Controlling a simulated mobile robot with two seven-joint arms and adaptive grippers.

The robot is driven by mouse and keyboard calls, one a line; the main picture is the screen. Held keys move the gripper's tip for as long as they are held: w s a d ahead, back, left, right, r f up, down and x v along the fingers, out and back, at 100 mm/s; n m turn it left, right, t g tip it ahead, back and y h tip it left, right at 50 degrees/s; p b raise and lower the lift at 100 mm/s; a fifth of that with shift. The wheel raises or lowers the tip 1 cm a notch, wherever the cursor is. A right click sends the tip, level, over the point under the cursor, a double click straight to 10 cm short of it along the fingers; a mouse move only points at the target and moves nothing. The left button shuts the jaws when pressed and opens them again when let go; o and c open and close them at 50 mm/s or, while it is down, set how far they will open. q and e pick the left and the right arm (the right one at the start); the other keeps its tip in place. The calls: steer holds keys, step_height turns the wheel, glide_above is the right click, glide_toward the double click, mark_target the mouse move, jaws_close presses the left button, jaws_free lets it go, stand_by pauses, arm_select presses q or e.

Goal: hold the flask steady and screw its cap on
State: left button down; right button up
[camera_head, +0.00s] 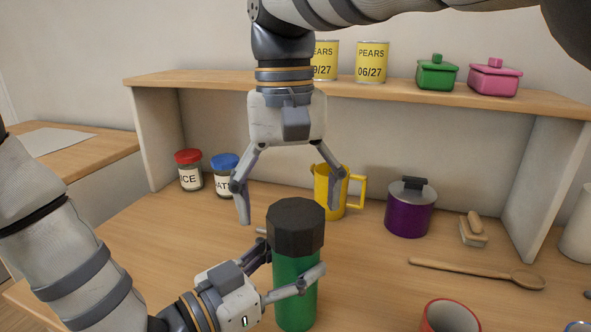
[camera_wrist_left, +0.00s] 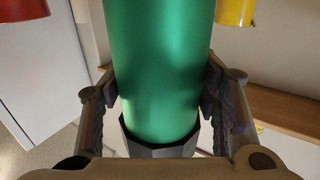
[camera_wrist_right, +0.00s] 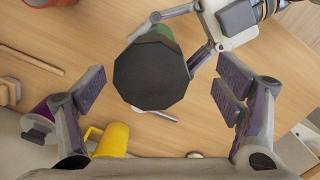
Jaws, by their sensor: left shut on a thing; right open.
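The green flask (camera_head: 295,305) stands upright on the wooden table, with a black faceted cap (camera_head: 295,226) sitting on its top. I cannot tell how tightly the cap is screwed. My left gripper (camera_head: 285,268) is shut on the flask's body below the cap. In the left wrist view the green body (camera_wrist_left: 160,70) fills the space between the fingers, and the cap's edge (camera_wrist_left: 160,148) shows. My right gripper (camera_head: 288,205) is open and empty, pointing down above the cap. In the right wrist view the cap (camera_wrist_right: 150,75) appears between its spread fingers, with gaps around it.
Behind stand a yellow jug (camera_head: 330,192), a purple pot (camera_head: 409,210) and jars with red (camera_head: 189,168) and blue (camera_head: 225,174) lids. A wooden spoon (camera_head: 470,273) and a brush (camera_head: 473,230) lie right. A red cup (camera_head: 450,317) is at the front. A shelf (camera_head: 220,80) runs above.

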mark_target(297, 212)
steer(key=n, duration=0.4)
steer(key=shift+s+a+r+n, duration=0.1)
steer(key=shift+r+n, duration=0.2)
steer(key=shift+r, duration=0.05)
steer(key=r+n, duration=0.1)
steer(key=n, duration=0.1)
steer(key=w+r+n, duration=0.1)
steer(key=n, duration=0.2)
steer(key=d+r+n, duration=0.1)
steer(key=n, duration=0.2)
steer(key=shift+w+t, duration=0.3)
steer(key=shift+t, duration=0.1)
step_height(297, 212, down, 8)
steer(key=shift+f, duration=0.1)
steer(key=c, duration=1.2)
steer(key=o, duration=1.3)
